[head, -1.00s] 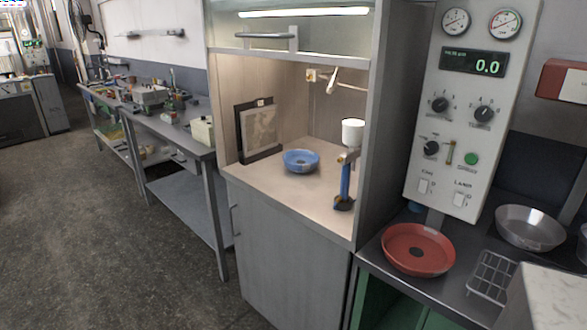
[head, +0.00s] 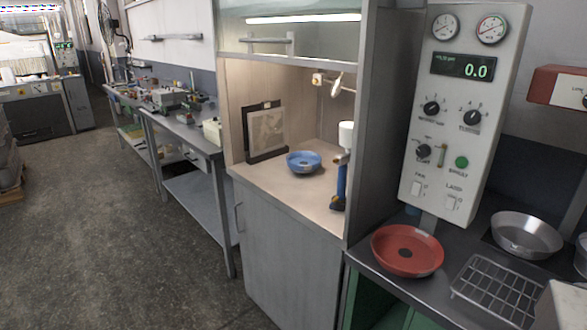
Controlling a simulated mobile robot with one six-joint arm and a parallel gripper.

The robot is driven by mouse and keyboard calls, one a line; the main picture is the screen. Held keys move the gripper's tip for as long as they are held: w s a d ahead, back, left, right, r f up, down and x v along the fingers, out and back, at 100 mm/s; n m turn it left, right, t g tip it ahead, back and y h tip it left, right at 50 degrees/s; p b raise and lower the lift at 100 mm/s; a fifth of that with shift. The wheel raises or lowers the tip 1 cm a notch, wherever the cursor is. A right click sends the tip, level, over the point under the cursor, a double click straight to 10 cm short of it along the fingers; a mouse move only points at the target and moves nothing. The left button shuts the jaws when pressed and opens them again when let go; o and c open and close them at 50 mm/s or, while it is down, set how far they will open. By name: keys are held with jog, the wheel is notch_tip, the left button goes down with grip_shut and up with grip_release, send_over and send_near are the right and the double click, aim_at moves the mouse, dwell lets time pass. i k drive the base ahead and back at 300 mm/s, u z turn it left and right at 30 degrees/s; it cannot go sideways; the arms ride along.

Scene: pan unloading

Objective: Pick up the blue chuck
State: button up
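The blue chuck (head: 304,162) is a shallow round dish-like piece with a dark centre. It sits on the pale worktop (head: 290,190) inside the lit hood cabinet, in the head view. A dark-framed picture or panel (head: 265,132) leans against the wall just to its left. A blue and white stand-like device (head: 342,175) stands to its right, partly hidden by the cabinet's side wall. My gripper is not in the head view.
A red dish (head: 407,250) and a metal pan (head: 527,235) sit on the right bench, with a wire rack (head: 496,290) in front. A control panel (head: 460,110) rises behind. A cluttered long bench (head: 180,130) stands left. The floor (head: 110,230) at left is clear.

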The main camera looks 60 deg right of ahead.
aim_at(299, 160)
jog(key=z, duration=0.15)
jog(key=i, duration=0.95)
jog(key=u, duration=0.05)
